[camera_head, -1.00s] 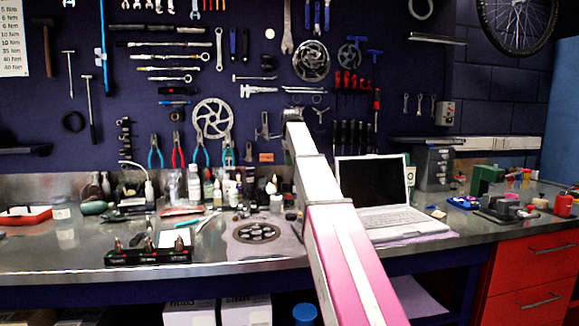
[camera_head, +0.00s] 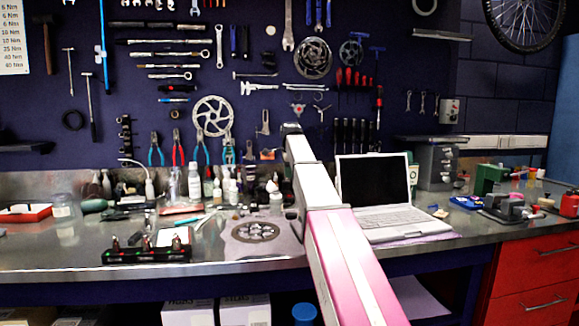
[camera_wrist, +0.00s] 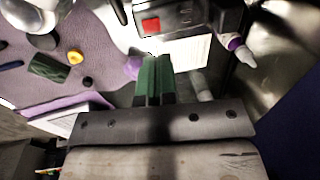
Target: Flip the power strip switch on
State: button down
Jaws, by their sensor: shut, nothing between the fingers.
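In the wrist view a red square (camera_wrist: 150,25), which looks like a rocker switch, sits on a dark housing (camera_wrist: 185,15) at the top. I cannot tell for sure that this is the power strip, or which way the switch is set. My gripper (camera_wrist: 154,60) is shut and empty, its green fingers together just below the red square in the picture. I cannot tell whether they touch it. In the head view the gripper itself is hidden behind my arm, which reaches over the bench towards the pegboard. No power strip is clearly recognisable there.
An open laptop (camera_head: 374,185) stands right of my arm. Several bottles stand at its left, including a white one (camera_head: 193,182). A disc (camera_head: 255,231) lies in front on the bench. A black rack (camera_head: 148,254) stands further left. Tools hang on the pegboard behind.

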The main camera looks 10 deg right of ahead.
aim_at(289, 195)
jog(key=f, duration=0.5)
jog(key=w+f, duration=0.1)
jog(key=f, duration=0.1)
jog(key=shift+w+f, duration=0.1)
jog(key=shift+f, duration=0.25)
jog(key=shift+w+f, duration=0.1)
jog(key=shift+f, duration=0.1)
jog(key=shift+s, duration=0.2)
jog(key=shift+s+r, duration=0.1)
jog(key=shift+s, duration=0.55)
jog(key=shift+r, duration=0.1)
